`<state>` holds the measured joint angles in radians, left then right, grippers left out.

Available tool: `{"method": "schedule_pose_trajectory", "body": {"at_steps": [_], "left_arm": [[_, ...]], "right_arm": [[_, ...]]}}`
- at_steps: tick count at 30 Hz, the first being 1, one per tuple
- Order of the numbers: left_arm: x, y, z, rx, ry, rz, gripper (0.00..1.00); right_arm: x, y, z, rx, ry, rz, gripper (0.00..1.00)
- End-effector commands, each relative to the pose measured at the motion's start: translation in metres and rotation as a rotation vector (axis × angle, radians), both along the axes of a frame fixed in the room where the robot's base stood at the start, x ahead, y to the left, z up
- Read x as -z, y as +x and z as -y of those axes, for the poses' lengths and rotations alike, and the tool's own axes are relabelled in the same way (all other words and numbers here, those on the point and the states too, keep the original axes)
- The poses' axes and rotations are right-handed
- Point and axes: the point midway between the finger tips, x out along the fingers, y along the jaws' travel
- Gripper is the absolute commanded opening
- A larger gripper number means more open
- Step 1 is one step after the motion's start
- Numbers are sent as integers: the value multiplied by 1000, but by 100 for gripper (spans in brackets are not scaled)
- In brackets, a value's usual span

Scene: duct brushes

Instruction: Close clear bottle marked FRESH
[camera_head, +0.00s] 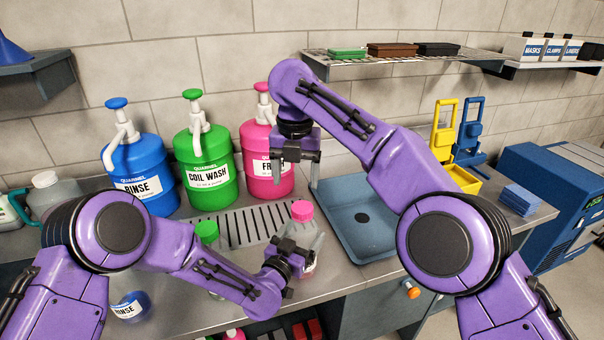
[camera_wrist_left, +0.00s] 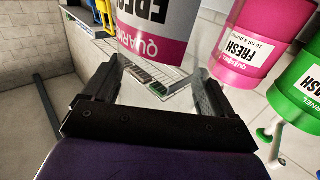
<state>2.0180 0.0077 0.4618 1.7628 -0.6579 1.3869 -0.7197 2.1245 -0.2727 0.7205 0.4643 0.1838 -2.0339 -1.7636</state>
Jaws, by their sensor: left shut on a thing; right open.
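The clear bottle marked FRESH (camera_head: 309,269) has a pink cap (camera_head: 302,210) at its top. It stands near the counter's front edge, mostly hidden behind my left gripper (camera_head: 304,246), which is shut on it. In the left wrist view its white FRESH label and pink band (camera_wrist_left: 155,47) show between the fingers of my left gripper (camera_wrist_left: 155,78). Whether the cap is seated tight cannot be told. My right gripper (camera_head: 296,170) is open and empty, above and behind the cap, in front of the pink FRESH jug (camera_head: 266,180).
Pump jugs in green (camera_head: 208,165) and blue (camera_head: 138,172) stand at the back left. A green-capped bottle (camera_head: 207,232) and a blue RINSE bottle (camera_head: 130,306) are partly behind my left arm. A blue sink basin (camera_head: 365,225) lies to the right.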

Motion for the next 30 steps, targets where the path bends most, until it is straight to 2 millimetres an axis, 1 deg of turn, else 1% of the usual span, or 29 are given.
{"method": "schedule_pose_trajectory", "body": {"at_steps": [1,3,6,8,17,20,23,26,30], "left_arm": [[1,0,0,0,0,-1,1],[1,0,0,0,0,-1,1],[1,0,0,0,0,-1,1],[1,0,0,0,0,-1,1],[1,0,0,0,0,-1,1],[1,0,0,0,0,-1,1],[1,0,0,0,0,-1,1],[1,0,0,0,0,-1,1],[1,0,0,0,0,-1,1]], "right_arm": [[0,1,3,-115,-3,-11,74],[0,1,7,-262,-9,-27,74],[0,2,11,-397,-12,-38,74],[0,2,13,-439,-14,-42,74],[0,2,13,-460,-16,-43,74],[3,2,13,-458,-16,-45,74],[12,2,13,-457,-18,-46,74],[27,1,14,-458,-17,-47,74],[52,2,14,-458,-17,-45,74]]}}
